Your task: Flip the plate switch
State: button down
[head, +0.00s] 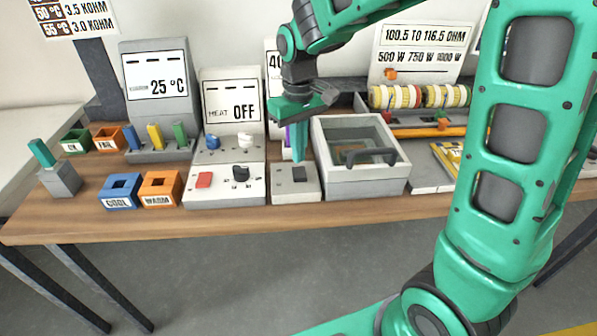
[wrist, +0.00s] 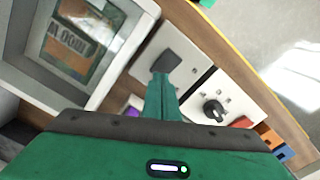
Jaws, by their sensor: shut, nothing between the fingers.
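The plate switch is a dark rocker (head: 299,172) on a small light grey box (head: 296,190), left of the glass-lidded box. My gripper (head: 297,159) is shut and empty, pointing down at the back edge of the rocker. In the wrist view the dark rocker (wrist: 160,58) lies just beyond my green fingertips (wrist: 163,76), which overlap its near edge. I cannot tell whether they touch it. Which way the rocker is tilted is not clear.
The white box with a glass lid and dark handle (head: 372,156) stands close on the right. A control panel with a red button and black knob (head: 240,174) stands close on the left, before a "HEAT OFF" display (head: 231,104). Bare wood (head: 226,222) runs along the front.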

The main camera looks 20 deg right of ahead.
aim_at(299, 169)
jog(key=shift+r, duration=2.35)
jog(key=shift+s, duration=0.1)
